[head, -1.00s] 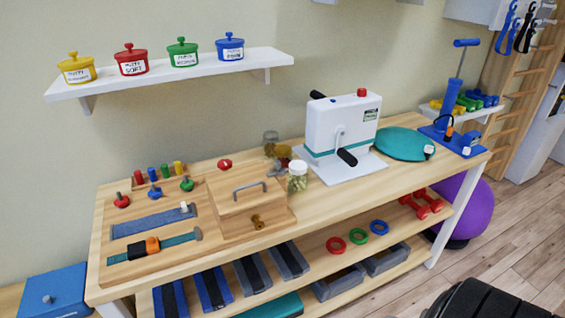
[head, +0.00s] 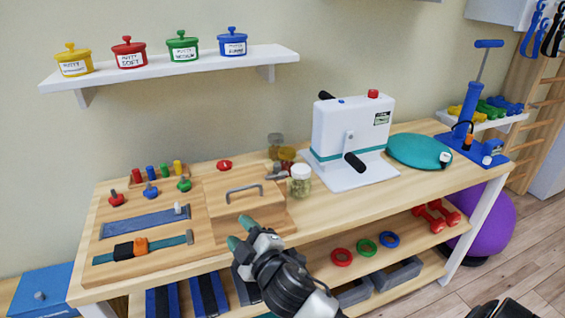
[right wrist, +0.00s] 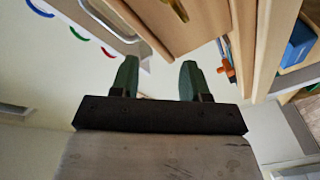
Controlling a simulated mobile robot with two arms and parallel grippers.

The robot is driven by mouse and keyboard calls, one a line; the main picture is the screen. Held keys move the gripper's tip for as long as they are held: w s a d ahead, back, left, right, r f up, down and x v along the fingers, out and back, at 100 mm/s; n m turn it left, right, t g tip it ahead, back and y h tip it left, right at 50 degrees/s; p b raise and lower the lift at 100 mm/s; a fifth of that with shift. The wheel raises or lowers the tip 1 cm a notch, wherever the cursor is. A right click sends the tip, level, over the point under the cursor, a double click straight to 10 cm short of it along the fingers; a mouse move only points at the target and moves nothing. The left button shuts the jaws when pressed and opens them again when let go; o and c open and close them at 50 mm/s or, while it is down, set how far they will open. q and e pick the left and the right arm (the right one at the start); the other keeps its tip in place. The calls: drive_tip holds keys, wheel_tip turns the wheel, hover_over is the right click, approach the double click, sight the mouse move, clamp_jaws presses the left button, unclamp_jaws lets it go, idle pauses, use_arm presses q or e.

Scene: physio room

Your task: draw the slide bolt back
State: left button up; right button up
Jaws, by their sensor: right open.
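The wooden box (head: 240,200) with a grey arched handle stands on the activity board (head: 110,220) on the bench. A small brass fitting sits on the box front and shows at the top edge of the right wrist view (right wrist: 178,8); I cannot tell its bolt position, and my gripper hides it in the head view. My right gripper (head: 241,232) is in front of the box, its green fingers apart. In the right wrist view the two fingers (right wrist: 156,75) are spread with nothing between them. My left gripper is not in view.
Glass jars (head: 300,181) and a white crank machine (head: 350,135) stand right of the box. A blue strip (head: 145,223) and a buckled strap (head: 145,247) lie left of it. The lower shelf holds coloured rings (head: 365,247) and trays. Open air lies in front of the bench.

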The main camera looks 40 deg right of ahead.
drive_tip(key=w+a+r+n+t+y, duration=0.3)
drive_tip(key=w+a+r+n+y, duration=0.1)
drive_tip(key=r+n+y, duration=0.4)
wheel_tip(320, 180, up, 8)
drive_tip(key=n+g+h, duration=0.6)
drive_tip(key=n+g, duration=1.1)
drive_tip(key=n, duration=0.7)
hover_over(278, 164)
drive_tip(key=s+d, duration=0.2)
drive_tip(key=s, duration=0.2)
drive_tip(key=x, duration=1)
drive_tip(key=shift+w+d+f, duration=0.1)
drive_tip(key=shift+w+f, duration=0.05)
drive_tip(key=shift+f, duration=0.1)
clamp_jaws()
